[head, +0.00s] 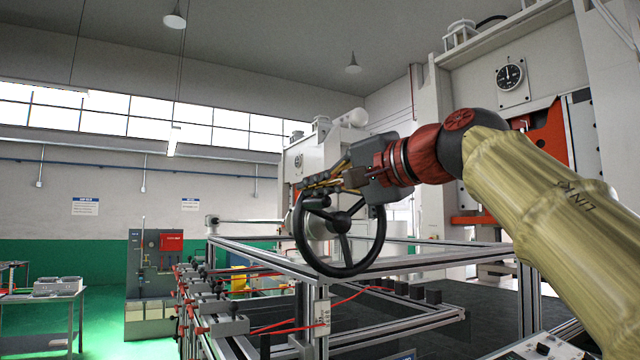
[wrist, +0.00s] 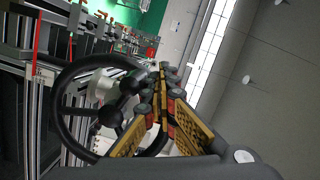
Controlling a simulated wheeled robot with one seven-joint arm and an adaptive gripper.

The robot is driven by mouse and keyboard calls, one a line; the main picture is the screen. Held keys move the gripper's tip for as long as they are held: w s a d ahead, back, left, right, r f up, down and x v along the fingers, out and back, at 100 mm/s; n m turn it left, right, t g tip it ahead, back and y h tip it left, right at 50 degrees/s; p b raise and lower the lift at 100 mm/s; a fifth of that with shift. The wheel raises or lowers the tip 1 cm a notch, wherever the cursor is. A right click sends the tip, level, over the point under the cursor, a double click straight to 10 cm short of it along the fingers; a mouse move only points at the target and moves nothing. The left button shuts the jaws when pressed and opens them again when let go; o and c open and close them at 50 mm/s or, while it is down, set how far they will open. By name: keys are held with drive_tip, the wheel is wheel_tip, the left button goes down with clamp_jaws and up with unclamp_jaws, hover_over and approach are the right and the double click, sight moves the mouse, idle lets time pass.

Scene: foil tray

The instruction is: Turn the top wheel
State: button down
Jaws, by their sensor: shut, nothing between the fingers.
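The top wheel is a black handwheel (head: 341,268) with spokes and a round rim, mounted at the corner of a metal frame in the head view. In the wrist view the wheel (wrist: 66,82) fills the left middle, with its hub and spokes showing. My gripper (head: 308,192) is at the upper left part of the rim in the head view. Its yellow fingers (wrist: 160,72) are closed together in the wrist view, beside the rim's right side, with nothing between them. I cannot tell whether the fingers touch the rim.
An aluminium frame (head: 420,262) with rails surrounds the wheel's mount. Red-handled clamps (head: 215,300) line the frame's left side. A control panel (head: 545,346) sits at the lower right. A side table (head: 40,297) stands at far left, with open green floor beside it.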

drive_tip(key=shift+s+a+f+n, duration=0.15)
drive_tip(key=shift+a+f+n, duration=0.1)
drive_tip(key=shift+f+n, duration=0.3)
drive_tip(key=shift+f, duration=0.2)
drive_tip(key=shift+r, duration=0.1)
idle(0.6)
drive_tip(key=shift+a+r+p, duration=0.1)
drive_tip(key=shift+r+p, duration=0.25)
drive_tip(key=shift+r, duration=0.2)
wheel_tip(320, 180, up, 3)
drive_tip(key=p, duration=0.3)
drive_tip(key=shift+r, duration=0.1)
drive_tip(key=s+a+r+v, duration=0.1)
drive_tip(key=v, duration=0.8)
drive_tip(key=shift+s, duration=0.45)
